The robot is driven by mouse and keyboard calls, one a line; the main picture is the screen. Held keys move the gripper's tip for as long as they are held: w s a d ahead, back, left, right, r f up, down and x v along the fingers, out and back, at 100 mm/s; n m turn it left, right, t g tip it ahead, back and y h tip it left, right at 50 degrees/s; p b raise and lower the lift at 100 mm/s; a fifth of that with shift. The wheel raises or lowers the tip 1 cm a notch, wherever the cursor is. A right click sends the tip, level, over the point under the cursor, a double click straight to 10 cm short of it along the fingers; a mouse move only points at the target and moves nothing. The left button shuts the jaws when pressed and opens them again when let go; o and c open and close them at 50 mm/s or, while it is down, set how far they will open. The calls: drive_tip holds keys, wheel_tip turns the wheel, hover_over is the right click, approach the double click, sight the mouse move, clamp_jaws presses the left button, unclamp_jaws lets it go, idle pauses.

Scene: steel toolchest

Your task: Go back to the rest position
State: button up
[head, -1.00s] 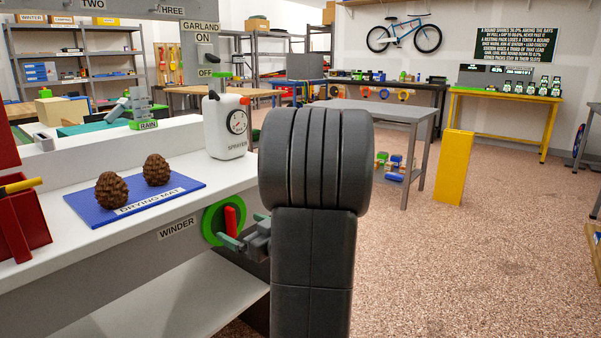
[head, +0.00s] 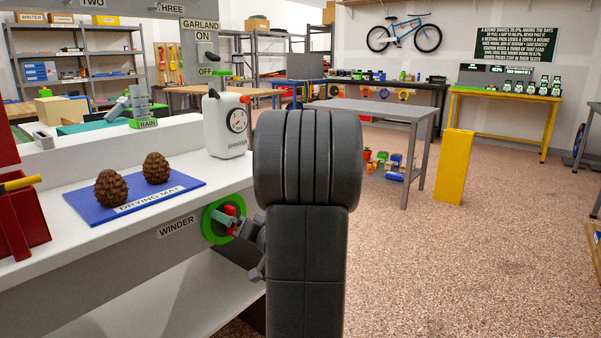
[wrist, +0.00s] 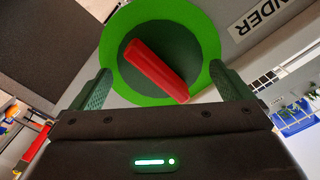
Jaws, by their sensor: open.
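My gripper (head: 228,222) is in front of the winder on the bench's front face, partly hidden by my arm in the head view. In the wrist view my gripper (wrist: 161,72) is open, with one green finger on each side and a gap between them. The winder is a green ring (head: 208,226) with a dark centre and a red bar handle (head: 230,211). In the wrist view the red handle (wrist: 156,70) lies slanted between the fingers, with space on both sides. The green ring (wrist: 205,30) surrounds it. I cannot tell how far the fingertips are from the handle.
On the bench stand a white sprayer (head: 228,125) and a blue drying mat (head: 180,193) with two brown cones. A red container (head: 22,215) is at the left edge. A grey table (head: 385,112) and a yellow post (head: 454,167) stand right of my arm. The right floor is open.

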drive_tip(key=shift+m, duration=1.7)
drive_tip(key=shift+d, duration=0.1)
